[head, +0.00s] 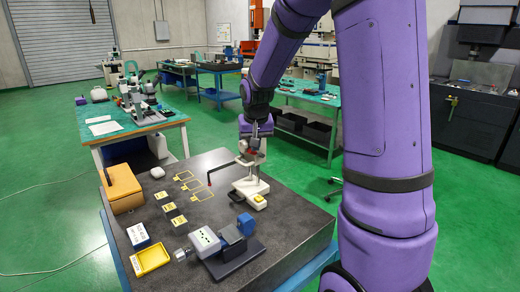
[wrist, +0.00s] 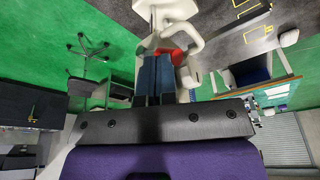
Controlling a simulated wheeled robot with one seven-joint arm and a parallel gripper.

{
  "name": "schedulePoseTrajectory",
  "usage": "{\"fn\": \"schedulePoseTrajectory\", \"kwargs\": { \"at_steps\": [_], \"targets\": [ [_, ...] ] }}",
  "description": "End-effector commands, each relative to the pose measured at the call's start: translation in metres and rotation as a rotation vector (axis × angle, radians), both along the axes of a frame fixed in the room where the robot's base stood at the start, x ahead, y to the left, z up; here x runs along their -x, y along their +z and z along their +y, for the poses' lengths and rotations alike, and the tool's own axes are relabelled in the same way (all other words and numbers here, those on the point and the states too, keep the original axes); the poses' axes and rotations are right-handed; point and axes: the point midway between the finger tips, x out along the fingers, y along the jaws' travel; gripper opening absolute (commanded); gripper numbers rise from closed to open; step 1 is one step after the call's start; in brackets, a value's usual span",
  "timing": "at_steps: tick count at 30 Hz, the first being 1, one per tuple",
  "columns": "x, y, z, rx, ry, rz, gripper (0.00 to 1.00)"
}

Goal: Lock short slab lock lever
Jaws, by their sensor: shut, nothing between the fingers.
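A white stand-like device (head: 250,186) stands on the dark slab table (head: 290,215), with a dark arm reaching left to a red tip (head: 209,181). My gripper (head: 256,146) is at its upper part, pointing down. In the wrist view, my two blue-grey fingers (wrist: 155,75) are shut together with nothing seen between them. They are close against the white device (wrist: 187,45) and a red part (wrist: 168,53) on it. I cannot tell whether they touch. I cannot make out the lock lever or its position; the fingers hide part of the device.
A workbench with a microscope (head: 135,100) stands behind left.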

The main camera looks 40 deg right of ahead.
Motion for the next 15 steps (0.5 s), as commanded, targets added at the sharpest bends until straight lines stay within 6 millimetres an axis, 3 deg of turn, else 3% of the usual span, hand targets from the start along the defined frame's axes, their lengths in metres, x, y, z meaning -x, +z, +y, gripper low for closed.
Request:
{"fn": "schedulePoseTrajectory", "kwargs": {
  "at_steps": [8, 15],
  "targets": [
    [0.0, -0.006, 0.006, 0.001, 0.002, -0.001, 0.0],
    [0.0, 0.004, 0.006, 0.0, 0.001, -0.002, 0.0]
  ]
}}
